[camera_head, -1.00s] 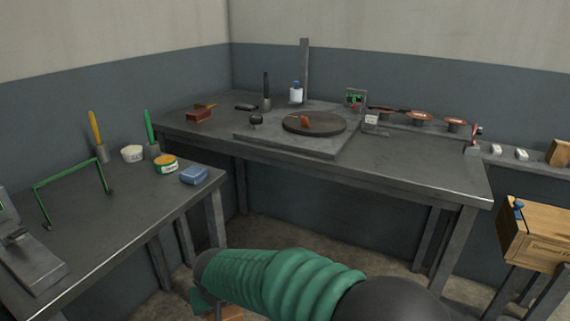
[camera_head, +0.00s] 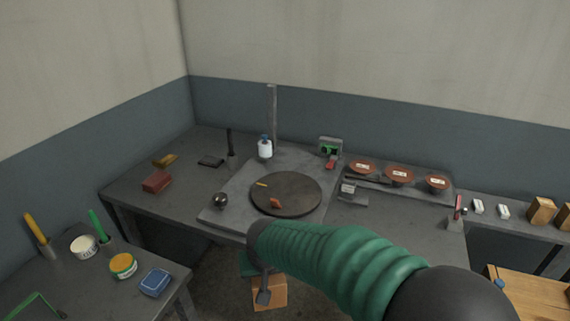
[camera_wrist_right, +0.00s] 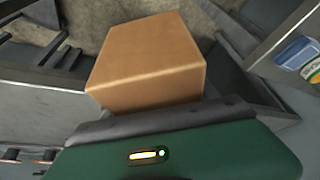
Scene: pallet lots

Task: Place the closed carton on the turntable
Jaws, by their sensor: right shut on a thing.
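The closed carton (camera_head: 272,290), a plain tan box, is in my right gripper (camera_head: 262,284), below and in front of the back bench's front edge. In the right wrist view the carton (camera_wrist_right: 150,60) sits against the dark pad of my right gripper (camera_wrist_right: 165,118). The turntable (camera_head: 300,202) is a dark round disc on a grey board on the back bench, farther off and higher in the picture. A small reddish-brown piece (camera_head: 276,203) and a thin yellowish piece lie on it. My left gripper is not in view.
A dark knob (camera_head: 220,200) is left of the turntable. A white bottle (camera_head: 265,148) and upright post (camera_head: 272,110) stand behind it. Several reddish-brown discs (camera_head: 398,174) sit to its right. A side bench with tubs (camera_head: 123,265) is at left. A wooden box (camera_head: 540,295) is at lower right.

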